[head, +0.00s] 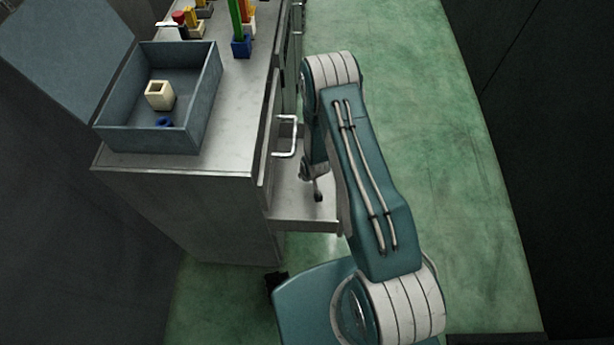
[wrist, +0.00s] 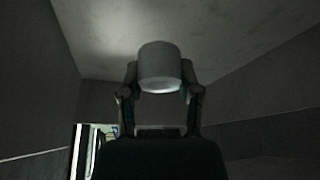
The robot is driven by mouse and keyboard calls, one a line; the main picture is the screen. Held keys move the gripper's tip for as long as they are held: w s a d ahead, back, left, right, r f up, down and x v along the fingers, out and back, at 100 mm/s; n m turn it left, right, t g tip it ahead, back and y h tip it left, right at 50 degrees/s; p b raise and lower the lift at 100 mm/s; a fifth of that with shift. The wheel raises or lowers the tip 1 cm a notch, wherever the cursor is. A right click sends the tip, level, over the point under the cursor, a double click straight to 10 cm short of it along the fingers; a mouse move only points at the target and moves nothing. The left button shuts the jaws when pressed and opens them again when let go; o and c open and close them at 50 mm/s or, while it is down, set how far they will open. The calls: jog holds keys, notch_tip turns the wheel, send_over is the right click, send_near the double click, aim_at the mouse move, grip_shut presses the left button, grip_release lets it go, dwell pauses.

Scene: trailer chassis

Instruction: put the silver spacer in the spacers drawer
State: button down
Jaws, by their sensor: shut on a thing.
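The silver spacer (wrist: 160,65) is a short, pale grey cylinder in the wrist view. My gripper (wrist: 159,78) is shut on it, with one finger on each side. In the head view my gripper (head: 318,192) points down over an open drawer (head: 300,224) on the right side of the metal cabinet; my arm hides part of this drawer. The spacer cannot be made out in the head view. No drawer label can be read. In the wrist view a light grey surface with darker walls lies beyond the spacer; contact with it cannot be told.
The metal cabinet (head: 205,185) has a handle (head: 287,137) close to my arm. On top stand a grey-blue bin (head: 207,95) with a cream square part (head: 159,95) and a blue ring (head: 164,122), and several coloured parts behind. Green floor (head: 420,110) is clear to the right.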

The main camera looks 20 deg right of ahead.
jog(key=shift+w+d+f, duration=0.2)
jog(key=shift+w+f, duration=0.4)
jog(key=shift+f, duration=0.15)
jog(key=shift+w+d+f, duration=0.1)
jog(key=shift+w+f, duration=0.05)
jog(key=shift+f, duration=0.8)
jog(key=shift+w+f, duration=0.1)
jog(key=shift+f, duration=0.8)
jog(key=shift+c, duration=1.5)
grip_release()
jog(key=v, duration=1.2)
